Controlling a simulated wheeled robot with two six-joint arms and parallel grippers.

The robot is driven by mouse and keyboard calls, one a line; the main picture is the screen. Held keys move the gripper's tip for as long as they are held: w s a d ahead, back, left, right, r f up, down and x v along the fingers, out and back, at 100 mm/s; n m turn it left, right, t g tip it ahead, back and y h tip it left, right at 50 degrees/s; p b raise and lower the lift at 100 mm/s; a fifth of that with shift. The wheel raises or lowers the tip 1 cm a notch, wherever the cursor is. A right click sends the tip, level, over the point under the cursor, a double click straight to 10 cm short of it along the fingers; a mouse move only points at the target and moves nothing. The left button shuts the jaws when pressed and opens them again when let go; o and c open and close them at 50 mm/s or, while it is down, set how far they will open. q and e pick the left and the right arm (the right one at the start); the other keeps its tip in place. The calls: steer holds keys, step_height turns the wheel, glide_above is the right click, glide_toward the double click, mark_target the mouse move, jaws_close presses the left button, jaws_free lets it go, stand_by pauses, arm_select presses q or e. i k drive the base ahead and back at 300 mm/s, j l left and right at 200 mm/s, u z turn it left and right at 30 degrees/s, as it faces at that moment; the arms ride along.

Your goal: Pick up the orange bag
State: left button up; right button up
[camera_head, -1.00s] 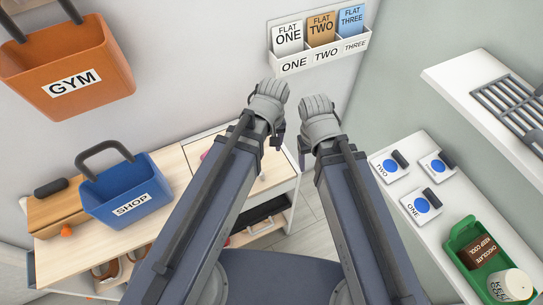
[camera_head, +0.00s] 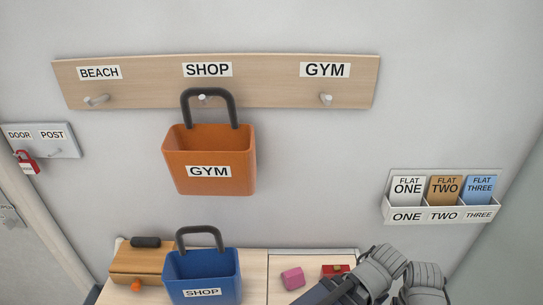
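The orange bag (camera_head: 208,148) has a dark handle and a GYM label. It hangs by its handle on the middle hook, under the SHOP sign, on a wooden wall rack (camera_head: 265,84). My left gripper (camera_head: 382,268) is at the lower right of the view, below and to the right of the bag, well apart from it. My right gripper (camera_head: 424,283) is beside it, farther right. Both are seen from behind, and their fingertips are not clear. Neither touches the bag.
A blue SHOP bag (camera_head: 204,275) stands on the wooden cabinet below the orange bag, near a wooden box (camera_head: 140,262). The BEACH hook (camera_head: 97,99) and GYM hook (camera_head: 326,98) are empty. A white letter holder (camera_head: 440,212) is on the wall above my grippers.

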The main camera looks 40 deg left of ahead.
mark_target(201, 158)
steer(key=u, duration=1.8)
